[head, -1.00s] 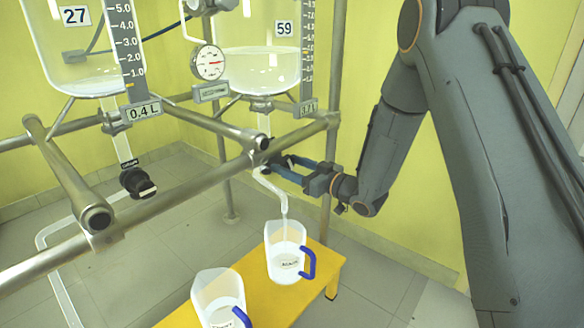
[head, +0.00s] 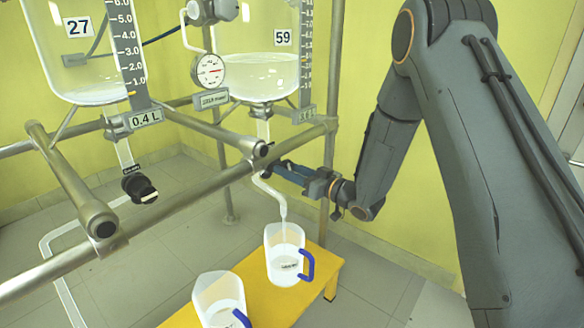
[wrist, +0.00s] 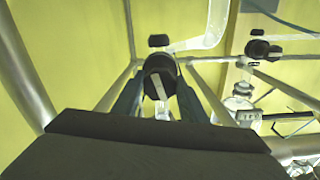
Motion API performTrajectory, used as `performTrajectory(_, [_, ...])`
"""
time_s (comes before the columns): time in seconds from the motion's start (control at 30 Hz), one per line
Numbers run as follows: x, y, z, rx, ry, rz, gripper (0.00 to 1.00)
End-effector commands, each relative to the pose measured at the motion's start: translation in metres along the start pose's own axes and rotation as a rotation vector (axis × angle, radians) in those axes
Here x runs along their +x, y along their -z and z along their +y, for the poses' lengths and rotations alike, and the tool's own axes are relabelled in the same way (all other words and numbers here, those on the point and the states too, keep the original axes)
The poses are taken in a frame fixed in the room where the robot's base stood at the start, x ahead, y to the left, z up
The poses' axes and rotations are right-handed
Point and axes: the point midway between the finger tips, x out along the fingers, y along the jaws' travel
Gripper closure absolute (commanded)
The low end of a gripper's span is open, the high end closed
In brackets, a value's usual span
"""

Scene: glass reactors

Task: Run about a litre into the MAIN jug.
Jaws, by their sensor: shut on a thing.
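My gripper (head: 272,167) reaches in from the right under the pipe frame. In the wrist view its two blue fingers (wrist: 160,100) are shut on a black valve knob (wrist: 160,66) with a pale pointer bar, roughly in line with the fingers. The valve sits below the glass reactor numbered 59 (head: 262,85), which holds clear liquid. A bent outlet tube (head: 268,188) runs down to a clear jug (head: 284,262) with a blue handle. A thin pale streak shows below the outlet tip. The jug's label is too small to read surely. The level in it is unclear.
A second blue-handled jug (head: 220,298) stands on the yellow bench (head: 262,305), front left. Reactor 27 (head: 80,65) has a 0.4 L display (head: 146,121) and its own black valve knob (head: 139,189). Steel rails (head: 190,198) cross in front. A round dial (head: 208,71) hangs near reactor 59.

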Motion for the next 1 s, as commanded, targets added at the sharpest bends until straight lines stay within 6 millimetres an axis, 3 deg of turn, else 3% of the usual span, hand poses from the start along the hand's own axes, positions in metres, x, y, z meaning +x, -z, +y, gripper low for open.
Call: performTrajectory(1.0, [0.0024,0.003,-0.0062,0.947,0.007,-0.004,0.84])
